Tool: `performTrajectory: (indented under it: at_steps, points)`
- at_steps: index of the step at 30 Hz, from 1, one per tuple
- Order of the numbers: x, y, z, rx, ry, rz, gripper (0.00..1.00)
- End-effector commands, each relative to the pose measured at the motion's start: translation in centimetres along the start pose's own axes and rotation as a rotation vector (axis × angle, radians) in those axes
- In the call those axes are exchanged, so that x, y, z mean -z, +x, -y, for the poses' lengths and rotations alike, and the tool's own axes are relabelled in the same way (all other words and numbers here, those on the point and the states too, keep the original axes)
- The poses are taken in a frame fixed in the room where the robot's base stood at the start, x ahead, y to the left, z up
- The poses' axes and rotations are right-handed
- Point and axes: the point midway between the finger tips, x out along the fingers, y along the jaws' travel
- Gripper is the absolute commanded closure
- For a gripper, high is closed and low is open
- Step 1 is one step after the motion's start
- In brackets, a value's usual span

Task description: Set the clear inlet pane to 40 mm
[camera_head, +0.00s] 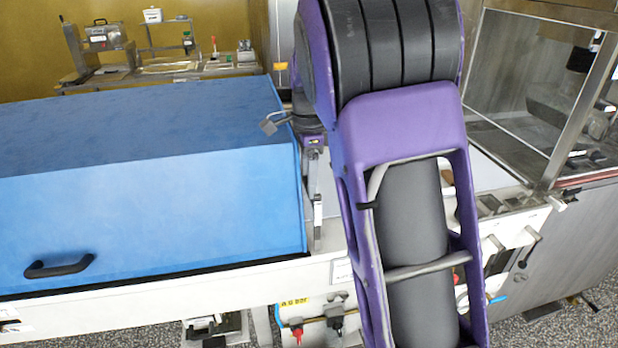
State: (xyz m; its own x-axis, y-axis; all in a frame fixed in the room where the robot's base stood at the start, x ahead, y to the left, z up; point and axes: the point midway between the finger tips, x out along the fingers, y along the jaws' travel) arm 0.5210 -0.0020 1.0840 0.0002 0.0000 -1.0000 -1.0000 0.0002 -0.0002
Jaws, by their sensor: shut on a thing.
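My gripper (314,150) is small in the view, just right of the blue hood's end, below my dark wrist. It is shut at the top of a narrow upright metal piece (317,205) at the hood's open end. This upright seems to belong to the clear inlet pane. The pane's see-through sheet is hard to make out, and its lower edge and any millimetre scale cannot be read. My purple arm hides what lies right of the upright.
The blue hood (150,215) with a black handle (60,267) fills the left. A white machine frame (200,310) runs below it. A glass-walled cabinet (520,85) stands at right. Behind is a bench (165,68) with small equipment. Red-handled valves (297,332) sit low in front.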

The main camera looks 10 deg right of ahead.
Motion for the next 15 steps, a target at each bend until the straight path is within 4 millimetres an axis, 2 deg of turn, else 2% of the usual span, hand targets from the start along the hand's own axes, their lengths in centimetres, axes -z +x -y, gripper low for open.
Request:
performTrajectory:
  at_steps: [1,3,11,15]
  points:
    - [0.0,0.0,0.0,0.0,0.0,0.0,0.87]
    - [0.0,0.0,0.0,0.0,0.0,0.0,0.99]
    - [0.0,-0.1,0.0,0.0,0.0,0.0,1.0]
    - [0.0,-1.2,0.1,0.003,-0.001,0.001,1.0]
